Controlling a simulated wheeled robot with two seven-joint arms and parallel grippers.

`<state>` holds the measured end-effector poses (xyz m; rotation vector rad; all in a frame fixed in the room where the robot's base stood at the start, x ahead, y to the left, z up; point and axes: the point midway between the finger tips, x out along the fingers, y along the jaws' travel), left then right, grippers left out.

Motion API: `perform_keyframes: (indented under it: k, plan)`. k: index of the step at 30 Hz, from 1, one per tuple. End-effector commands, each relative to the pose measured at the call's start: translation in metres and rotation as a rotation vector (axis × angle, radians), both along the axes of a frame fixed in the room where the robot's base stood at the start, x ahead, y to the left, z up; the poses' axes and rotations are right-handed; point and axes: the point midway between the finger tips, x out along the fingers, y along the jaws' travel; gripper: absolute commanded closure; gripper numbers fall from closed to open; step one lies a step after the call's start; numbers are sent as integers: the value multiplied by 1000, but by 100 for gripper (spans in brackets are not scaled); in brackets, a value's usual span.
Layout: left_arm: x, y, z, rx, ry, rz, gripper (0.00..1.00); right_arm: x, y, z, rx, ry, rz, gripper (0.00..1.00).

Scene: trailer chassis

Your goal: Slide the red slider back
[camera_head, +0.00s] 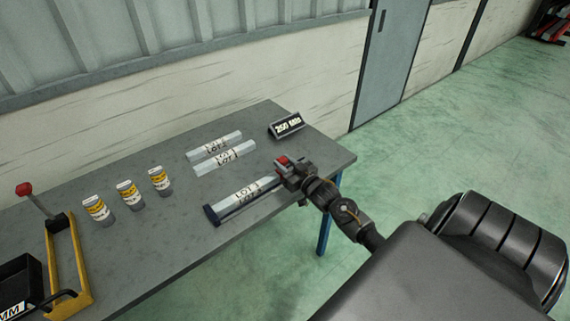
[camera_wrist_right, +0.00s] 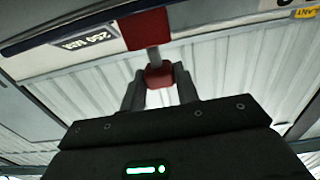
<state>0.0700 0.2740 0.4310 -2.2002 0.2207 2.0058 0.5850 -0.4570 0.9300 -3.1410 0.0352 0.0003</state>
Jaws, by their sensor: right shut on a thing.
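The red slider (camera_head: 282,160) sits at the right end of a long rail (camera_head: 240,202) with a dark blue left end, which lies near the table's front edge. My right gripper (camera_head: 291,171) reaches in from the right and is shut at the slider. In the right wrist view my right gripper (camera_wrist_right: 159,82) has its two fingers around a red knob (camera_wrist_right: 158,74). A short grey stem joins the knob to a red block (camera_wrist_right: 138,30) on the rail. My left gripper is not in view.
A "250 BAR" sign (camera_head: 287,125) stands on the grey table (camera_head: 160,235) behind the slider. Two white labelled bars (camera_head: 224,158) lie behind the rail. Several small labelled containers (camera_head: 128,195) and a yellow frame with a red-knobbed lever (camera_head: 24,189) are on the left.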

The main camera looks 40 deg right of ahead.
Motion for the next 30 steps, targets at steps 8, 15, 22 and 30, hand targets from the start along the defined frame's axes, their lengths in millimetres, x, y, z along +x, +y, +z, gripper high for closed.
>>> perform_keyframes:
  k: [8,15,22,30]
  plan:
    - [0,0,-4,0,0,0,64,0,-15,-2,-4,0,0,100]
    - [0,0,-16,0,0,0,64,-1,-73,-3,-5,0,-1,100]
    - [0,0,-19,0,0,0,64,-2,-95,0,-1,-1,0,100]
    - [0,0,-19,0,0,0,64,-2,-96,1,-1,-2,-3,68]
